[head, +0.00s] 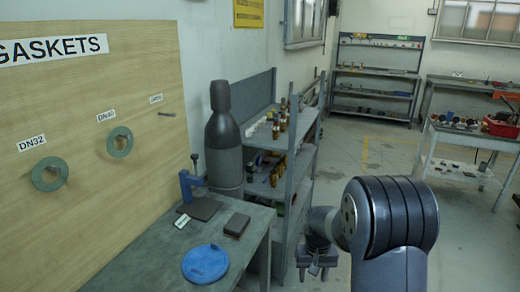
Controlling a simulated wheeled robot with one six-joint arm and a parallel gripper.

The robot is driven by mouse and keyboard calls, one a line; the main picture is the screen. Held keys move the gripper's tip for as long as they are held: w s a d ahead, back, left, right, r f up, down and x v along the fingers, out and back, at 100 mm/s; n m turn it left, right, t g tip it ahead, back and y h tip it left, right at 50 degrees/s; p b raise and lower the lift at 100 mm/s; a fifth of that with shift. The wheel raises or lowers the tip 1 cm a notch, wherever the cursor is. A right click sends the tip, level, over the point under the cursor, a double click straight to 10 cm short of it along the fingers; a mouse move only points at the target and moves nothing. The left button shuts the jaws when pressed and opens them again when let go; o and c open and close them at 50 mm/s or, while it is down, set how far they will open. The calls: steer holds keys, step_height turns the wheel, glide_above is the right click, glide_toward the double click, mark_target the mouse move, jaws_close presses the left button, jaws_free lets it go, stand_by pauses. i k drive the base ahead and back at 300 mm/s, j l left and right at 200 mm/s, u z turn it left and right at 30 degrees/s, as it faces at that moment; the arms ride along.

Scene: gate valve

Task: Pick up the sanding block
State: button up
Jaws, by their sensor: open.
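A small dark rectangular block (237,225), which looks like the sanding block, lies flat near the right edge of the workbench (142,264). My gripper (313,274) hangs to the right of the bench, past its edge, with its fingers pointing down. It is open and apart from the block; I see nothing between its fingers. My arm's large dark joint covers part of the floor at the right.
A blue round lid (205,263) lies in front of the block. A blue clamp (190,186) on a dark plate and a small white tag (181,222) are to its left. A dark cylinder (223,140) and a grey shelf rack (283,150) stand behind.

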mark_target(238, 225)
steer(key=i+l, duration=0.15)
steer(key=l, duration=0.25)
steer(key=i+l, duration=0.1)
steer(key=l, duration=0.3)
steer(key=l+u, duration=0.1)
steer(key=u, duration=1)
